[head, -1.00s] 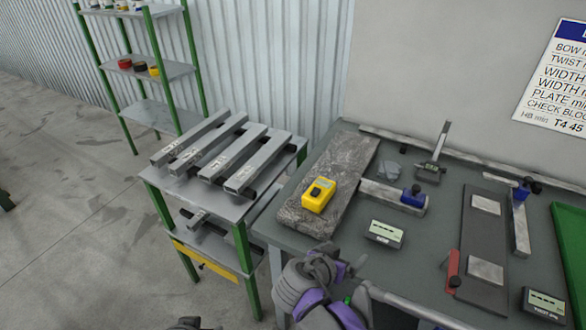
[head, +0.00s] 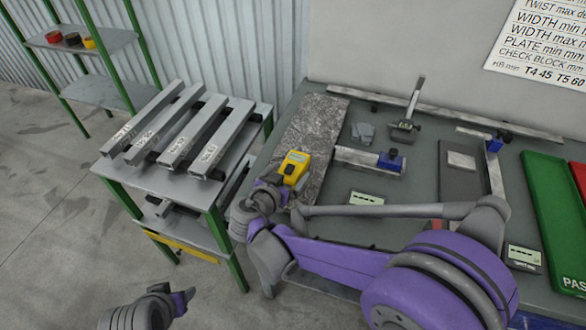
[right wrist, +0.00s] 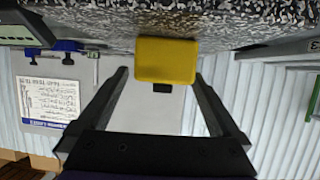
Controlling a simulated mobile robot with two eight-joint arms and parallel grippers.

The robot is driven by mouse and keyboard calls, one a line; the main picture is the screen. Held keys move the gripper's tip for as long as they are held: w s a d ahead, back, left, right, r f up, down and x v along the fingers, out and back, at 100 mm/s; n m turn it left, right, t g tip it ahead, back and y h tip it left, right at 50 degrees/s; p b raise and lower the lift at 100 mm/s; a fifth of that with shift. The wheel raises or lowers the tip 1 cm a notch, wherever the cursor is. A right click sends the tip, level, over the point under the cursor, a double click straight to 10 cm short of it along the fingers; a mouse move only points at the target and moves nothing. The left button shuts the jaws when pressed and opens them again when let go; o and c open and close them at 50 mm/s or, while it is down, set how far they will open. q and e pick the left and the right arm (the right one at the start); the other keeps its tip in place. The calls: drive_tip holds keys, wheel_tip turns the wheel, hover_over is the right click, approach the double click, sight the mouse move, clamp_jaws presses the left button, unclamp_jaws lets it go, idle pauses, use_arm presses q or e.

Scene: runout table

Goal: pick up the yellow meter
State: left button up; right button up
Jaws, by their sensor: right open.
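The yellow meter (head: 295,166) lies on the speckled grey stone plate (head: 318,125) on the bench, its dark top detail showing. My right gripper (head: 281,188) is low at its near side, and the wrist hides part of the meter's near end. In the right wrist view, which looks upside down, the yellow meter (right wrist: 166,60) stands ahead between the two spread black fingers (right wrist: 162,78), with a gap on either side. Nothing is gripped. My left gripper (head: 178,300) is low at the left, away from the bench; its jaws are too small to read.
A green-legged rack (head: 195,190) with several steel bars stands left of the bench. A blue-ended gauge (head: 365,160), a grey display box (head: 366,198) and a height stand (head: 404,126) are right of the plate. My right arm crosses the bench front. A green tray (head: 555,200) lies farther right.

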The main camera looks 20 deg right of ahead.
sight(301, 160)
drive_tip(key=x, duration=0.4)
drive_tip(key=shift+w+a+r, duration=0.1)
drive_tip(key=shift+w, duration=0.1)
drive_tip(key=shift+s, duration=0.15)
drive_tip(key=shift+c, duration=0.9)
drive_tip(key=shift+r, duration=0.1)
drive_tip(key=c, duration=1.3)
